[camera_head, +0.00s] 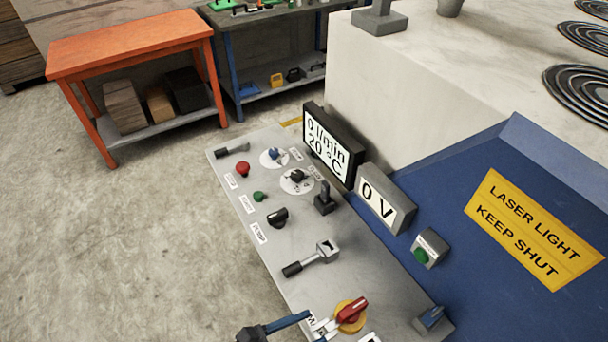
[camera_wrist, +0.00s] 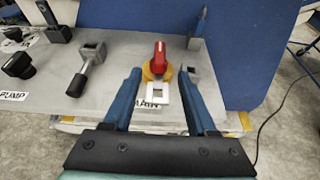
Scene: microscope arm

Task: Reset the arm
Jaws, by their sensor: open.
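My gripper (camera_wrist: 160,80) is open in the wrist view, its two blue fingers pointing toward the control panel (camera_wrist: 115,60). A red rotary handle (camera_wrist: 159,58) on a round yellow base (camera_wrist: 148,73) shows between and just beyond the fingertips. A white square piece (camera_wrist: 160,93) lies between the fingers, over a label ending in "AIN". In the head view, part of my gripper (camera_head: 312,324) shows at the bottom edge, left of the red handle (camera_head: 353,310). I cannot tell whether a finger touches the panel.
The panel also carries a lever (camera_head: 312,259), a black knob (camera_head: 278,217), a red button (camera_head: 243,168) and a green button (camera_head: 258,196). Displays (camera_head: 334,146) and a blue housing (camera_head: 480,250) border its right side. An orange table (camera_head: 130,45) stands beyond open floor.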

